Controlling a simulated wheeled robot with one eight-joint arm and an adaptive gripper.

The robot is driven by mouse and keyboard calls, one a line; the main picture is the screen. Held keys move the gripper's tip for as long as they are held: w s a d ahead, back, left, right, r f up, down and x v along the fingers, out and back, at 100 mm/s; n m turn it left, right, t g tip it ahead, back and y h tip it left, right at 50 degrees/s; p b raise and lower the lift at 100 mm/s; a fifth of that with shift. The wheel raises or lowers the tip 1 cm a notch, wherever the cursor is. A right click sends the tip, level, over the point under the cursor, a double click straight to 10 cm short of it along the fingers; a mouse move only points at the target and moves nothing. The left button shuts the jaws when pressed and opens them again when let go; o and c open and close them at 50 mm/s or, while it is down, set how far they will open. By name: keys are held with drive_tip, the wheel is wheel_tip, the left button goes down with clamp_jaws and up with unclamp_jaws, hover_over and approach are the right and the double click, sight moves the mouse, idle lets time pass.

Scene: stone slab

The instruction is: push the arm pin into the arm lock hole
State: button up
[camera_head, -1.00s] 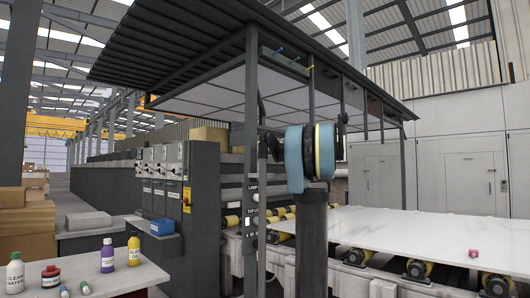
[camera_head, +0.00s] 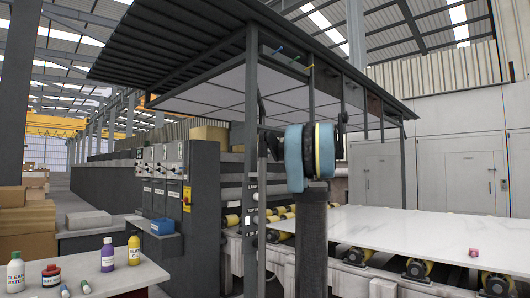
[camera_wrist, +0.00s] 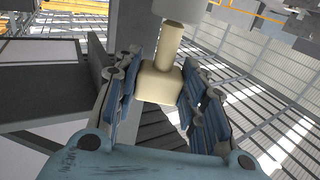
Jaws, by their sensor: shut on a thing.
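In the wrist view, a cream pin (camera_wrist: 158,82) with a blocky lower end and a narrower round shaft stands between the blue-padded fingers of my gripper (camera_wrist: 157,92). The fingers are shut on the block from both sides. The shaft's upper end meets a pale grey cylinder (camera_wrist: 180,9) at the top edge. I cannot tell whether this is the arm lock, and no hole shows. In the head view my blue and black arm stands in front of the canopy frame; the pin and the fingers cannot be made out there.
A dark canopy frame (camera_head: 251,130) rises around my arm. A white slab (camera_head: 425,232) lies on rollers at the right, with a small red object (camera_head: 473,252) on it. Control cabinets (camera_head: 172,180) and a table (camera_head: 95,272) with bottles are at the left.

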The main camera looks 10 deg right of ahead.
drive_tip(key=shift+f, duration=1.75)
drive_tip(key=o, duration=1.3)
drive_tip(key=shift+c, duration=0.2)
drive_tip(key=shift+d, duration=0.1)
drive_tip(key=v, duration=1.1)
drive_tip(key=shift+d, duration=0.4)
drive_tip(key=shift+s+a+f, duration=0.1)
drive_tip(key=shift+s+f, duration=0.05)
